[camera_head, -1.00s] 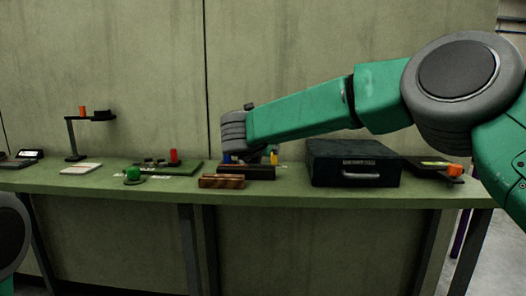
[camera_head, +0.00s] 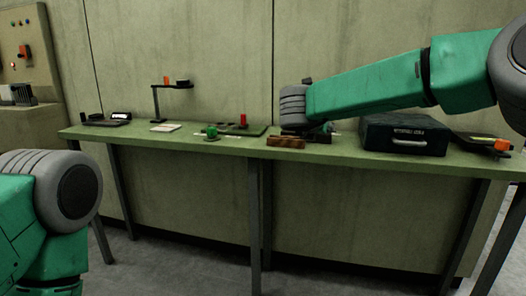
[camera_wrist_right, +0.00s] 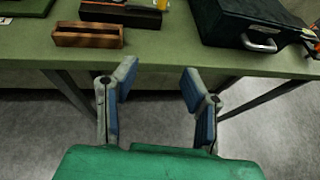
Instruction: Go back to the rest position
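My right gripper (camera_wrist_right: 158,85) is open and empty in the right wrist view. Its two fingers are well apart, with floor and the table's front edge behind them. In the head view my right arm reaches in from the right, its wrist above the table, and its fingers cannot be made out. My left arm shows at the lower left of the head view, but its gripper is out of view. The long green table (camera_head: 340,153) stands ahead; it also shows in the right wrist view (camera_wrist_right: 165,47).
A dark case (camera_head: 403,137) stands on the table at right, beside an orange item (camera_head: 502,145). A control panel (camera_head: 22,45) is far left.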

